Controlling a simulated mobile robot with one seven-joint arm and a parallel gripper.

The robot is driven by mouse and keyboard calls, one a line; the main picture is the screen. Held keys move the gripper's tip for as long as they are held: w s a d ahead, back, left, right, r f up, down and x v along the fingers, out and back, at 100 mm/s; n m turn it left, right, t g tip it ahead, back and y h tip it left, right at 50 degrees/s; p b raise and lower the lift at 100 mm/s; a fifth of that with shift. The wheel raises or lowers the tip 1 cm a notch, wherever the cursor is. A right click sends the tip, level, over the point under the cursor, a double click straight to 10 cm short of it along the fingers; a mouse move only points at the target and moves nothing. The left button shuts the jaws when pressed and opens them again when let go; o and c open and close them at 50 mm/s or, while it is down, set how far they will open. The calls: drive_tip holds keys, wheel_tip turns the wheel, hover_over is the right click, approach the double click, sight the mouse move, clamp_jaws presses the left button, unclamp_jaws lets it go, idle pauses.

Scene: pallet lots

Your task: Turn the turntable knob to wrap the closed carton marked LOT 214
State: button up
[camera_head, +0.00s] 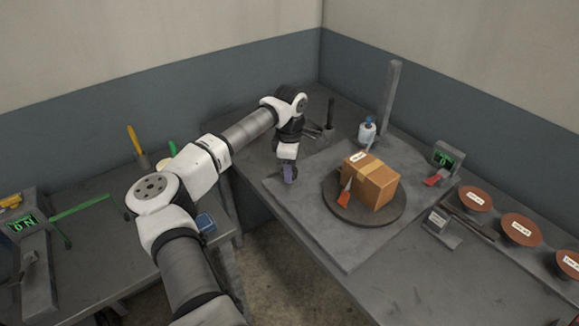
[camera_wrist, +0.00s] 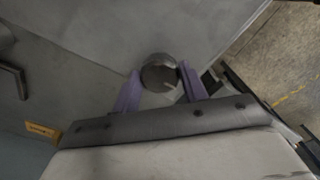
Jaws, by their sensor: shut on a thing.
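A brown carton (camera_head: 376,187) with a tape strip and a white label sits closed on the round dark turntable (camera_head: 338,208); the label is too small to read. My gripper (camera_head: 289,176) is at the left part of the grey turntable base (camera_head: 315,220). In the wrist view its purple fingers (camera_wrist: 160,85) are shut on a round grey knob (camera_wrist: 160,72) with a pale mark, one finger on each side. The head view hides the knob behind the gripper.
A grey post (camera_head: 390,97) and a blue-white bottle (camera_head: 367,130) stand behind the carton. A small display (camera_head: 447,156) and several reddish discs (camera_head: 475,198) are at the right. A second table (camera_head: 100,240) is at the left, with a floor gap between.

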drive_tip(key=shift+f+n+b, duration=0.1)
drive_tip(key=shift+n+b, duration=0.2)
drive_tip(key=shift+b, duration=0.05)
drive_tip(key=n+b, duration=0.3)
drive_tip(key=n, duration=0.1)
drive_tip(key=shift+n, duration=0.4)
drive_tip(key=n+b, duration=0.2)
drive_tip(key=n, duration=0.1)
drive_tip(key=shift+n, duration=0.3)
drive_tip(key=n+b, duration=0.1)
drive_tip(key=n, duration=0.2)
drive_tip(key=shift+n+b, duration=0.3)
drive_tip(key=shift+b, duration=0.05)
drive_tip(key=n+b, duration=0.2)
drive_tip(key=n, duration=0.4)
drive_tip(key=n+b, duration=0.2)
drive_tip(key=n, duration=0.4)
drive_tip(key=o, duration=1)
